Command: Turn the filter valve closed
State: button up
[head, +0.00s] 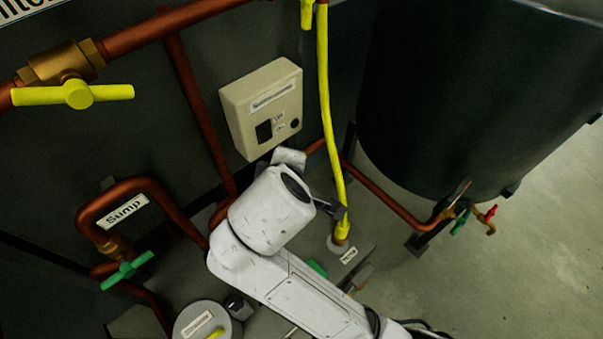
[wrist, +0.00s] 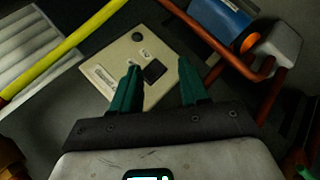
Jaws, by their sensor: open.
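A green-handled valve (head: 127,270) sits below the "Sump" label. A yellow handle (head: 215,334) shows partly on a grey labelled canister at the bottom edge. My gripper (wrist: 158,66) shows in the wrist view with its two green fingers apart and nothing held. They are in front of the cream switch box (wrist: 130,66); the distance is unclear. The head view does not clearly show the fingers.
The switch box (head: 265,108) is on the dark wall in the head view. A yellow hose (head: 328,110) hangs beside it. A large dark tank (head: 450,90) stands at right, with red and green handles (head: 490,213) low on its pipe. Floor at lower right is clear.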

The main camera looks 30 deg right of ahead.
jog(key=shift+s+d+f+m, duration=0.3)
jog(key=shift+s+d+f, duration=0.35)
jog(key=shift+d+f, duration=0.2)
jog(key=shift+a, duration=0.1)
